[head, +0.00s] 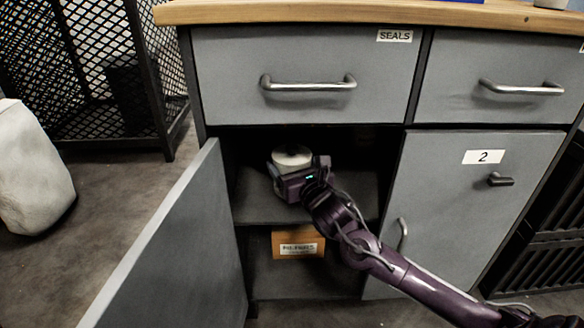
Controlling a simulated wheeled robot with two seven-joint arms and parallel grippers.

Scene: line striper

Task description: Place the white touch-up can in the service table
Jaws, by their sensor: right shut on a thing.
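The white touch-up can (292,157) is inside the open left compartment of the grey service table (300,58). My right gripper (291,178) reaches in from the right and is shut on the can. The gripper hides the can's lower part, so I cannot tell if it touches the upper shelf (262,212). My left gripper is not in view.
The left cabinet door (185,255) stands open toward me. An orange labelled box (298,243) sits on the lower level. The right door (455,190), marked 2, and the SEALS drawer (240,85) are closed. A mesh cage (100,65) stands at left.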

